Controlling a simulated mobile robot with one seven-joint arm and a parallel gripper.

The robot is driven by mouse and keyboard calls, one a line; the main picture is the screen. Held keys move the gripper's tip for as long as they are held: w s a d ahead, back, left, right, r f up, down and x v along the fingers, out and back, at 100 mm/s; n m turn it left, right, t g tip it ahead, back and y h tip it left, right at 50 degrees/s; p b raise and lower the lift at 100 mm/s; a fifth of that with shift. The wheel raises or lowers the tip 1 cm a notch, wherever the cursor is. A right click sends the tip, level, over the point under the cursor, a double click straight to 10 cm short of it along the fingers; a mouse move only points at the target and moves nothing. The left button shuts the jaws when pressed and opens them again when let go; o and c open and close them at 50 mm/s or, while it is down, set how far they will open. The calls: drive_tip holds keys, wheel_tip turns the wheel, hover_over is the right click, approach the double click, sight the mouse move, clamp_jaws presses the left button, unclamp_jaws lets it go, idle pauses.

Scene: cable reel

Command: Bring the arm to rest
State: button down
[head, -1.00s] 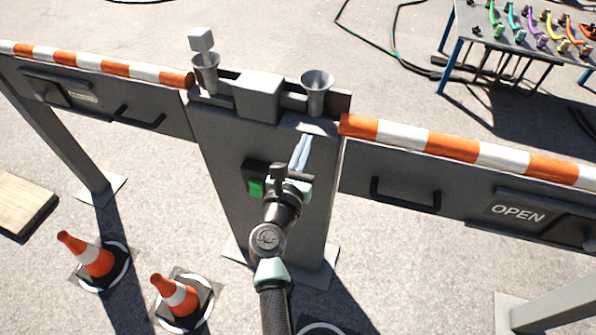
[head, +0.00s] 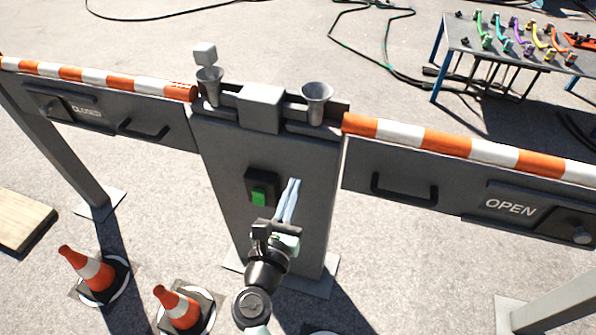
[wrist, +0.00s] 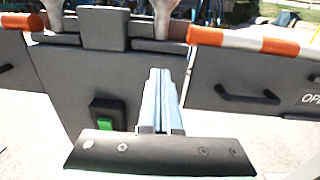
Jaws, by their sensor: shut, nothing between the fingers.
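My gripper (head: 291,185) is in front of the grey central post (head: 228,150), its pale blue fingers together and empty. It points up and forward, to the right of the black switch box with a green button (head: 258,195). In the wrist view the shut fingers (wrist: 159,78) stand in the middle, with the green button (wrist: 105,124) to their left. I cannot tell how far the fingertips are from the post.
Striped barrier rails run left (head: 100,80) and right (head: 470,147) of the post. The right panel reads OPEN. Two metal funnels (head: 317,100) top the post. Traffic cones (head: 95,270) stand lower left. A table (head: 510,45) with coloured cables stands upper right, with loose cables on the ground.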

drive_tip(key=shift+v, duration=1.85)
drive_tip(key=a+r+n+t+y, duration=0.4)
drive_tip(key=r+n, duration=0.7)
drive_tip(key=r, duration=0.6)
drive_tip(key=a+r+n+t+y, duration=0.1)
drive_tip(key=r+n+t+y, duration=0.35)
drive_tip(key=r+n, duration=0.9)
drive_tip(key=s+d+r+n+t+h, duration=0.1)
drive_tip(key=s+d+r+n+h, duration=0.1)
drive_tip(key=s+r+n, duration=0.45)
drive_tip(key=s+d+r+n+h, duration=0.1)
drive_tip(key=d+r+n, duration=0.2)
drive_tip(key=r, duration=0.6)
drive_tip(key=s+d+r+n+t+h, duration=0.1)
drive_tip(key=s+d+r+n+h, duration=0.1)
drive_tip(key=s+r+n, duration=0.45)
wheel_tip(320, 180, up, 13)
drive_tip(key=w+m+y+p, duration=0.1)
drive_tip(key=w+p, duration=0.2)
drive_tip(key=p, duration=0.9)
drive_tip(key=shift+a+p, duration=0.3)
drive_tip(key=shift+p, duration=0.05)
